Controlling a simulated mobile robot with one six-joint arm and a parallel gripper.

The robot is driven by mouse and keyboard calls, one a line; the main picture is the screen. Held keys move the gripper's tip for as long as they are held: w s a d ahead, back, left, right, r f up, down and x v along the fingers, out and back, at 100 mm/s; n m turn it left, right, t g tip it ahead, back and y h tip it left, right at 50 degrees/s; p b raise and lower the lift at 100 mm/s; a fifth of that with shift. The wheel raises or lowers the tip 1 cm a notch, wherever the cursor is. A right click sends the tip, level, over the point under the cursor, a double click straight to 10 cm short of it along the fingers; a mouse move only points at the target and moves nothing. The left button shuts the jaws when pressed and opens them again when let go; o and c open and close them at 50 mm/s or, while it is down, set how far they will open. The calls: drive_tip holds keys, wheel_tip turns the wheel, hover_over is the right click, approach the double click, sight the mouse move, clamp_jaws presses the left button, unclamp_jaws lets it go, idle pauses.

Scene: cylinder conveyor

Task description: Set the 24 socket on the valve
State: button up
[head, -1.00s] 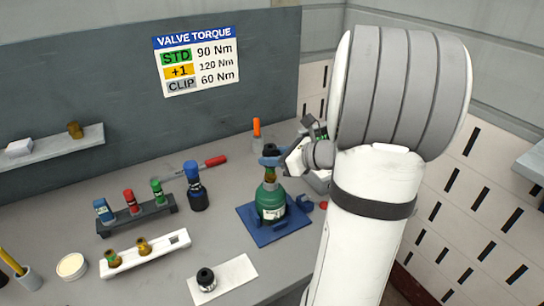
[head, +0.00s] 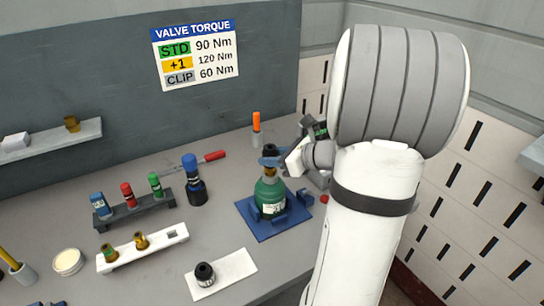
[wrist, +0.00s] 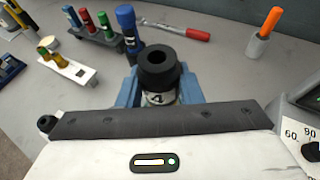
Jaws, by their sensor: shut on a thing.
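My gripper (head: 271,161) has blue fingers and is shut on a black socket (wrist: 158,68). The socket has a round hole in its top, and a pale band on it shows a "4"; the rest of the number is hidden. It stands upright in the fingers. In the head view the socket (head: 269,149) is directly over the brass valve (head: 270,173) of the green cylinder (head: 271,196). I cannot tell whether the socket is seated on the valve or just above it. The cylinder stands in a blue holder (head: 248,216).
Another black socket (head: 204,272) stands on a white mat (head: 236,267). A dark rack (head: 140,214) holds blue, red and green pieces. A white rack (head: 174,239) holds brass pieces. A blue-topped tool (head: 192,178), a red-handled tool (head: 214,156) and an orange-handled tool (head: 256,122) are behind.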

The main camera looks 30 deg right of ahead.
sight(273, 148)
drive_tip(key=shift+f+b, duration=0.7)
drive_tip(key=shift+f, duration=0.2)
drive_tip(key=o, duration=1.1)
drive_tip(key=shift+r, duration=0.15)
drive_tip(key=shift+r+p, duration=2.45)
drive_tip(key=shift+r, duration=0.5)
drive_tip(key=shift+f, duration=0.1)
